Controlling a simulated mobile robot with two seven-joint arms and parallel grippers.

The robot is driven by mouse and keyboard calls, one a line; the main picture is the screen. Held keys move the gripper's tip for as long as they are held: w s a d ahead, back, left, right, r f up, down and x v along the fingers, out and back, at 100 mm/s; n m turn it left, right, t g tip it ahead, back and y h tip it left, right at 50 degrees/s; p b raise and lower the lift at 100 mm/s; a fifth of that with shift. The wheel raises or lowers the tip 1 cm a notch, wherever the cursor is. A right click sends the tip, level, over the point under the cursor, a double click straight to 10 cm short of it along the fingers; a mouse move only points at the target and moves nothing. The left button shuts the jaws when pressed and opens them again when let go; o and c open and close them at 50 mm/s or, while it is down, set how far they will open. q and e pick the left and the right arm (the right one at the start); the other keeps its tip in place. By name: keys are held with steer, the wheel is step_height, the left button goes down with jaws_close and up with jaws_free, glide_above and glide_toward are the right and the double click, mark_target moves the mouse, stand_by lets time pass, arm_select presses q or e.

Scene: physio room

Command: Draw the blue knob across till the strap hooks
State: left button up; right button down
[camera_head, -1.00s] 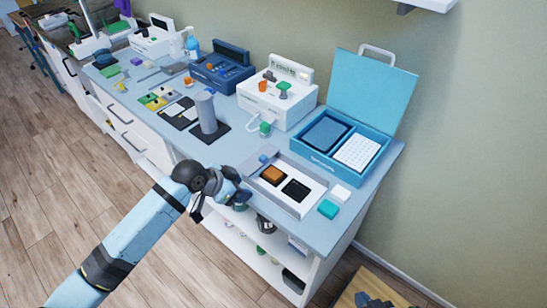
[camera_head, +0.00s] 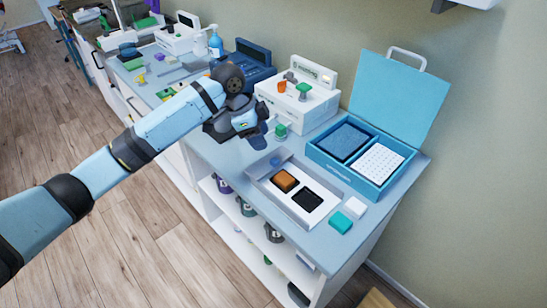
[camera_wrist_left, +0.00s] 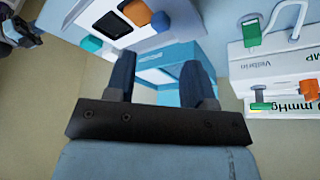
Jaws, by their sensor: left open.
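A small blue knob (camera_head: 276,161) stands at the left end of the pale tray (camera_head: 318,217). It also shows in the left wrist view (camera_wrist_left: 160,21), beyond my fingers and apart from them. My left gripper (camera_head: 258,124) is open and empty, raised above the counter, in front of the white machine and to the upper left of the knob. Its two dark fingers (camera_wrist_left: 160,80) stand apart in the left wrist view. I cannot make out a strap or its hook for certain.
The tray holds an orange-brown block (camera_head: 285,180) and a black pad (camera_head: 308,200). A white machine (camera_head: 300,105) with a green-capped piece (camera_head: 281,131) stands behind. An open blue case (camera_head: 372,190) is at the right. White (camera_head: 355,207) and teal (camera_head: 341,222) blocks lie near the front edge.

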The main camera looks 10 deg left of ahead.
mark_target(274, 160)
arm_select(q)
steer(key=x, duration=0.8)
steer(key=shift+w+d+f, duration=0.1)
steer(key=shift+d+f, duration=0.1)
steer(key=shift+f, duration=0.15)
jaws_close()
